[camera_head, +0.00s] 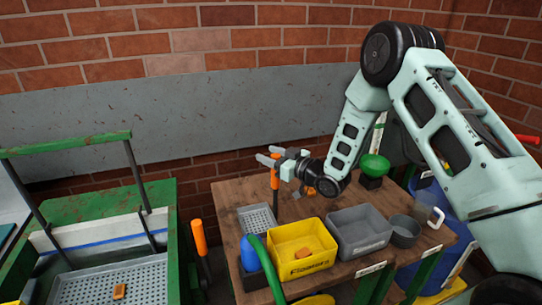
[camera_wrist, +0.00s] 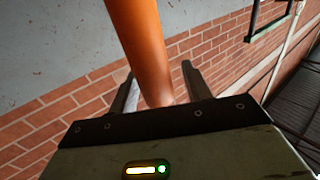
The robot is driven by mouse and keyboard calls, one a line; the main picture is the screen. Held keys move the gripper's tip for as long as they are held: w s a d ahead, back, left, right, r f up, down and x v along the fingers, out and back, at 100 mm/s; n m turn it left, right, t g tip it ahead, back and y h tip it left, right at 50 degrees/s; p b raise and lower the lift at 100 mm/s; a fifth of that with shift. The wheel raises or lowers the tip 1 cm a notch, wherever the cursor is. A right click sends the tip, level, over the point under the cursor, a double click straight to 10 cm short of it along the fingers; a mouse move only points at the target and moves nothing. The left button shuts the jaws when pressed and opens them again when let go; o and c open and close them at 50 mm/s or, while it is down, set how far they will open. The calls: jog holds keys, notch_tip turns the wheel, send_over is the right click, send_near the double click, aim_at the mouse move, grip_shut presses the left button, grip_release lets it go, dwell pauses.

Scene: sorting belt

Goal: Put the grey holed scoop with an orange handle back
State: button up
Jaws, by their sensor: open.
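An upright orange handle (camera_head: 275,172) with a thin dark shaft below it stands over the back left of the wooden table. I cannot make out a holed scoop head on it. My gripper (camera_head: 268,158) is at the top of this handle, jaws apart. In the wrist view the orange handle (camera_wrist: 143,45) runs between the two fingers of my gripper (camera_wrist: 160,85), with a gap to the right finger. I cannot tell whether the left finger touches it. A second orange handle (camera_head: 199,238) stands left of the table, its lower end dark and unclear.
The green-framed belt (camera_head: 172,262) is at left, with a brick wall behind.

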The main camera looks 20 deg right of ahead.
jog(key=b+v, duration=0.5)
jog(key=v, duration=0.7)
jog(key=s+a+g+h, duration=0.5)
jog(key=s+a+g, duration=0.2)
jog(key=a, duration=0.6)
jog(key=s+a+r+g+h, duration=0.1)
jog(key=s+g, duration=0.1)
jog(key=s, duration=0.7)
jog(key=s+r+g+h, duration=0.1)
jog(key=s+g, duration=0.2)
jog(key=s, duration=0.6)
jog(key=s+a+r+n+g+h, duration=0.1)
jog(key=s+g+h, duration=0.1)
jog(key=s, duration=0.7)
jog(key=shift+s+a+g, duration=0.2)
jog(key=shift+a+g, duration=0.15)
jog(key=shift+g, duration=0.15)
jog(key=shift+o, duration=0.3)
